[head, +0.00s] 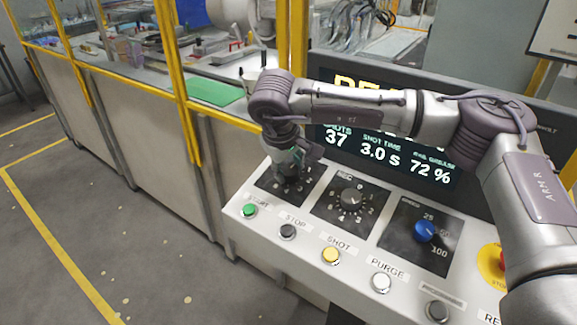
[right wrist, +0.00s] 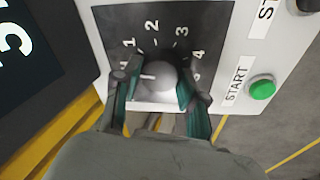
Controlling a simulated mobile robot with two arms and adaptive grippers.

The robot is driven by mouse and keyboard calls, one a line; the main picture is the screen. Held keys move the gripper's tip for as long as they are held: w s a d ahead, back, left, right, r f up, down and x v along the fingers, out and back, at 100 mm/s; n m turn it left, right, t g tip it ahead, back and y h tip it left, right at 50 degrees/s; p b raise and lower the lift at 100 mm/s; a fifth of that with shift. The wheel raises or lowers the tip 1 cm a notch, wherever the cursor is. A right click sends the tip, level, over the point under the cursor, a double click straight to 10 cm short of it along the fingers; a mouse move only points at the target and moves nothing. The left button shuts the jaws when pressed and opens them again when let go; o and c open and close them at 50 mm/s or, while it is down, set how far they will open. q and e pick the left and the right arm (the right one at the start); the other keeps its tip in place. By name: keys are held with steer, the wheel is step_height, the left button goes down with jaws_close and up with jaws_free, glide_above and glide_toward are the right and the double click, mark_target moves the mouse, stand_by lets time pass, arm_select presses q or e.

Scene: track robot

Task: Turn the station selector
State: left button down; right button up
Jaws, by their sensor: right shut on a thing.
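The station selector (right wrist: 158,78) is a grey round knob on a dark plate with numbers around it, seen in the right wrist view. In the head view its plate (head: 268,187) is at the left end of the control panel, and the knob is mostly hidden by my gripper. My right gripper (head: 292,172) reaches down onto the knob from above. In the right wrist view its two fingers (right wrist: 155,92) stand on either side of the knob and are shut on it. My left gripper is not in view.
The panel (head: 310,250) also has a SEC knob (head: 350,197), a blue speed knob (head: 425,231), a green START button (head: 250,210), a yellow SHOT button (head: 331,256) and a red stop button (head: 501,262). A display (head: 390,160) stands behind. A yellow-framed fence (head: 180,90) is at left.

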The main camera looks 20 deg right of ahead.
steer(key=o, duration=1.1)
steer(key=shift+o, duration=0.2)
steer(key=v, duration=1.2)
